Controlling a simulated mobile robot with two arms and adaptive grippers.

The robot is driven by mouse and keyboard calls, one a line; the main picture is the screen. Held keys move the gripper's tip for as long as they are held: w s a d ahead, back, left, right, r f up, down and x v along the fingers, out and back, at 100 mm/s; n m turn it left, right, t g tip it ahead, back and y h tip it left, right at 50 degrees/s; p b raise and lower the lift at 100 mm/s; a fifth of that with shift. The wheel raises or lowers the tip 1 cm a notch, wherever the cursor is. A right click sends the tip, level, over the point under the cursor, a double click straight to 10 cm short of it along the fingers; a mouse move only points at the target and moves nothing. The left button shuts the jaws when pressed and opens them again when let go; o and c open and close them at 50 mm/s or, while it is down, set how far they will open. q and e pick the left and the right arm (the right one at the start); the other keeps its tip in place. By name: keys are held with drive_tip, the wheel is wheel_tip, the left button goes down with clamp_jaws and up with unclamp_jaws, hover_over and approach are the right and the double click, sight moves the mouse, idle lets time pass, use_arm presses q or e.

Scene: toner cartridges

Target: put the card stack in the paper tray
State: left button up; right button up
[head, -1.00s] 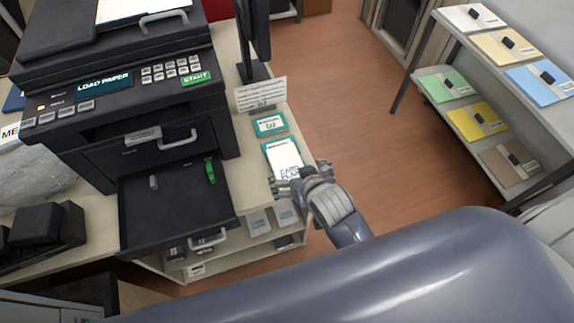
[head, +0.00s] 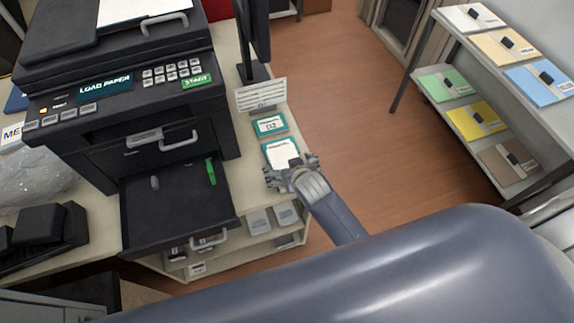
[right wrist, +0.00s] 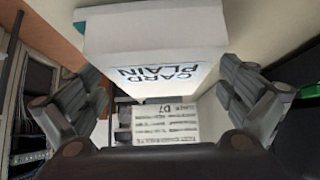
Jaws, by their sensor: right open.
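The card stack (head: 279,152) is a white block on a teal-edged pad on the counter, right of the printer. Its "CARD PLAIN" lettering shows in the right wrist view (right wrist: 150,45), where the stack fills the top middle. My right gripper (head: 290,165) is open and empty at the near end of the stack. In the right wrist view its fingers (right wrist: 162,92) are spread to either side of the stack's lower edge, apart from it. The black paper tray (head: 150,220) is pulled out of the printer, with a green guide (head: 211,172) and a grey one on it. My left gripper is out of view.
The printer (head: 110,100) stands behind the tray. A second teal-edged pad marked D2 (head: 269,125) and a label sign (head: 262,95) are behind the stack. Shelves (head: 455,80) with coloured paper packs stand at right across open floor. Black objects (head: 38,228) lie left of the tray.

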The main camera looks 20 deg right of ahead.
drive_tip(key=c, duration=1.4)
drive_tip(key=shift+c, duration=0.8)
drive_tip(key=shift+r, duration=0.2)
